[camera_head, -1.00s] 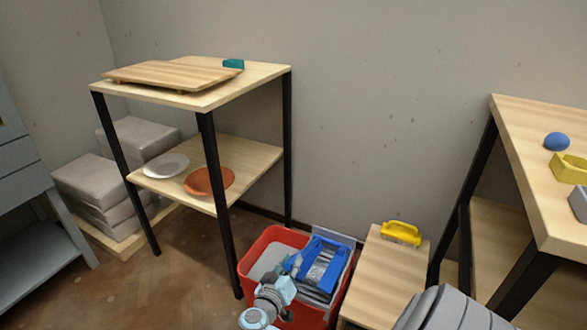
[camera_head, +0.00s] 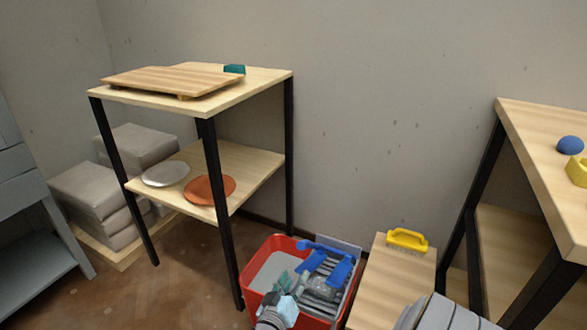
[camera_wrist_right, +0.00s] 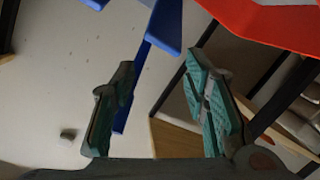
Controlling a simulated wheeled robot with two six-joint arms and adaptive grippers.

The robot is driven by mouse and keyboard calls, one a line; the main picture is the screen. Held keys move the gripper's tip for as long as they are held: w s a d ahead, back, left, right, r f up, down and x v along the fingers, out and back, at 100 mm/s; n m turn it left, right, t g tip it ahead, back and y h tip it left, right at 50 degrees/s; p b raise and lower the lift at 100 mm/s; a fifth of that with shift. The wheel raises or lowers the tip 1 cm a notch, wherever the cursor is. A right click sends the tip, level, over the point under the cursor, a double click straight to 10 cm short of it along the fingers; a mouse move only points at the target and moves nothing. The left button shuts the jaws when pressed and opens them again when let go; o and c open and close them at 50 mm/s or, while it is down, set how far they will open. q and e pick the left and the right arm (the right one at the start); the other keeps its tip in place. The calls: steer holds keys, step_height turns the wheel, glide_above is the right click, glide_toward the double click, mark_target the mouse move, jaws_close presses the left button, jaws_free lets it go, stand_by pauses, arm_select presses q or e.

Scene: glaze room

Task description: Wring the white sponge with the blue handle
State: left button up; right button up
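A blue frame or handle (camera_head: 330,263) sits over grey ribbed rollers (camera_head: 324,291) in a red bucket (camera_head: 344,314). I cannot clearly make out the white sponge; a pale grey patch lies among the blue parts. My right gripper (camera_head: 284,281) is over the bucket, left of the blue parts. In the right wrist view its teal-padded fingers (camera_wrist_right: 160,105) are apart with nothing gripped between them. A blue bar (camera_wrist_right: 148,62) shows beyond them, and the red bucket rim (camera_wrist_right: 270,22) is at the upper right. My left gripper is out of view.
A low wooden bench (camera_head: 390,285) with a yellow-handled tool (camera_head: 407,240) stands right of the bucket. A wooden shelf unit (camera_head: 215,103) with plates is at the left. A wooden table (camera_head: 540,150) with a blue ball (camera_head: 570,145) is at the right.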

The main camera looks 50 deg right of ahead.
steer(key=shift+d, duration=0.1)
step_height(320, 180, up, 10)
stand_by(0.4)
